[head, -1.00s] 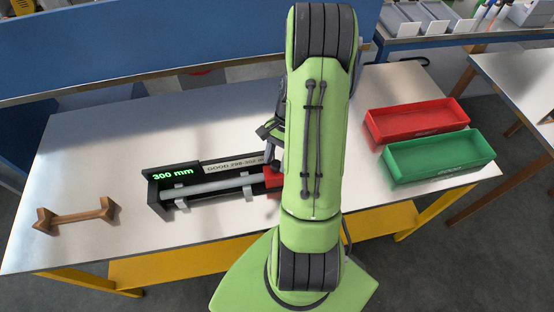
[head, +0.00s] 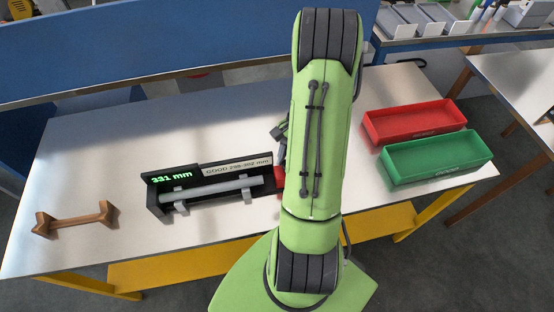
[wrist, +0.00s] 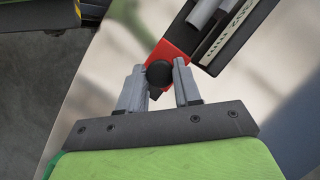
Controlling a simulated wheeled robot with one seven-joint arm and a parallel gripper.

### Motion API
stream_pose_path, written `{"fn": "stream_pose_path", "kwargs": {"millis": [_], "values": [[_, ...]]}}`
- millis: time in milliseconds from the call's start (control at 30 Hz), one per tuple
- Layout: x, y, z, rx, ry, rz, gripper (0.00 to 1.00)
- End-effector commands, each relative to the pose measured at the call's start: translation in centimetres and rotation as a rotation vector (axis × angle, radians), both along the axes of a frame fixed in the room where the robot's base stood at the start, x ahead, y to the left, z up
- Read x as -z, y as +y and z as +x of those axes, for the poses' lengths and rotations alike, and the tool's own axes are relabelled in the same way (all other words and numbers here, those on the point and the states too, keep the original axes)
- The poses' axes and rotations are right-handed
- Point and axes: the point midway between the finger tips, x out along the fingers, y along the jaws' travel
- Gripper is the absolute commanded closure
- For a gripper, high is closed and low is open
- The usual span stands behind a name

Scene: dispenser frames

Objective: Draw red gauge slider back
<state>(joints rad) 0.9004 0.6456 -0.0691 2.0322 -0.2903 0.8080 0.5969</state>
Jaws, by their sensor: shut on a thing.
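The black length gauge (head: 152,200) lies on the table in the head view, and its display (head: 172,176) reads 331 mm. A grey rod (head: 215,188) rests on its two light supports. The red slider (head: 280,180) is at the gauge's right end, partly hidden by my arm. A gap shows between the rod's right end and the slider. In the wrist view the red slider (wrist: 178,52) with its black knob (wrist: 159,73) sits between the fingers of my gripper (wrist: 160,82), which is shut on it. The head view hides most of my gripper.
A label beside the display reads GOOD 298-302 mm (head: 237,165). A wooden holder (head: 75,219) stands at the left. A red tray (head: 415,121) and a green tray (head: 438,158) stand empty at the right. The table around the gauge is clear.

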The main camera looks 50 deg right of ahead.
Motion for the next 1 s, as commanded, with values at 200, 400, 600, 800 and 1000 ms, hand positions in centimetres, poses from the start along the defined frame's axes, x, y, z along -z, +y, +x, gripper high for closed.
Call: {"fn": "stream_pose_path", "kwargs": {"millis": [200, 400, 600, 800, 1000], "values": [[-0.1, -1.2, -0.8, 0.005, 0.001, -0.006, 1.00], [-0.1, -1.3, -0.8, 0.007, 0.002, -0.008, 0.64], [-0.1, -1.1, -0.7, 0.005, 0.000, -0.005, 0.58], [0.0, -1.1, -0.7, 0.003, 0.001, -0.003, 0.58], [-1.5, -1.6, -0.6, 0.003, -0.002, -0.006, 0.58]]}}
